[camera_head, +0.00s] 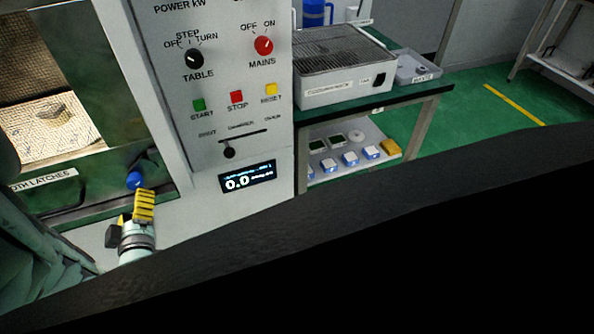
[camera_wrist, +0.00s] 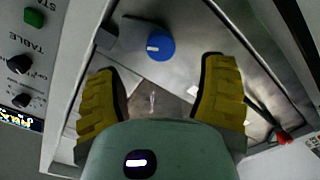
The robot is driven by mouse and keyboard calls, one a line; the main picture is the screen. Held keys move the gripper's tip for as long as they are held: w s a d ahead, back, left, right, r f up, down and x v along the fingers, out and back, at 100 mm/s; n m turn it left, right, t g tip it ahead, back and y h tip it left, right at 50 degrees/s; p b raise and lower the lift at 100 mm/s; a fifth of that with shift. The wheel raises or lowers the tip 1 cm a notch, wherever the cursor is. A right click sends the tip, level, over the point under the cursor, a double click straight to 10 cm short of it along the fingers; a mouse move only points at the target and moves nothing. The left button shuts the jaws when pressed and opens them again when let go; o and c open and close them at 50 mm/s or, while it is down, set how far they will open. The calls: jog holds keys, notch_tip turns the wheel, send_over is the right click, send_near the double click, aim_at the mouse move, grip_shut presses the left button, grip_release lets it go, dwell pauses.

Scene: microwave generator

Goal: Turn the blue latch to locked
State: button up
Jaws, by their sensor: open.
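The blue latch (camera_head: 134,180) is a round knob low on the green and metal front of the microwave chamber door. In the wrist view the blue latch (camera_wrist: 161,46) shows a short pale mark on its face, at its left side. My gripper (camera_head: 145,192) has yellow ridged fingers and is just below and right of the latch in the head view. In the wrist view my gripper (camera_wrist: 163,72) is open, with the latch ahead of and between its fingertips. The fingers appear apart from the latch. Nothing is held.
A control panel (camera_head: 225,120) with black and red dials and several coloured buttons stands right of the door. The label "OTH LATCHES" (camera_head: 45,180) is left of the latch. A red part (camera_wrist: 283,137) shows at the wrist view's right. A bench (camera_head: 400,98) stands at right.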

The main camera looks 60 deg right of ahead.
jog(key=shift+v, duration=2.3)
